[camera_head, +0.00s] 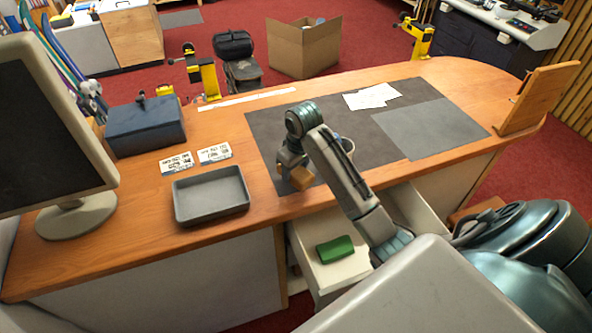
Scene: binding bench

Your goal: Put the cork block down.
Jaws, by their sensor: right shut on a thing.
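My right gripper (292,168) is over the front left part of the dark mat (265,122). It is shut on a small tan cork block (301,178). The block looks to be at or just above the mat; I cannot tell whether it touches. My right arm comes up from the lower right and hides part of the mat behind it. My left gripper is not in this view.
A grey tray (211,222) stands left of the gripper, with two printed cards (214,153) behind it. A cup (347,146) is partly hidden behind my arm. An open drawer (327,277) below the bench edge holds a green object (335,249). A grey sheet (430,128) lies right.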

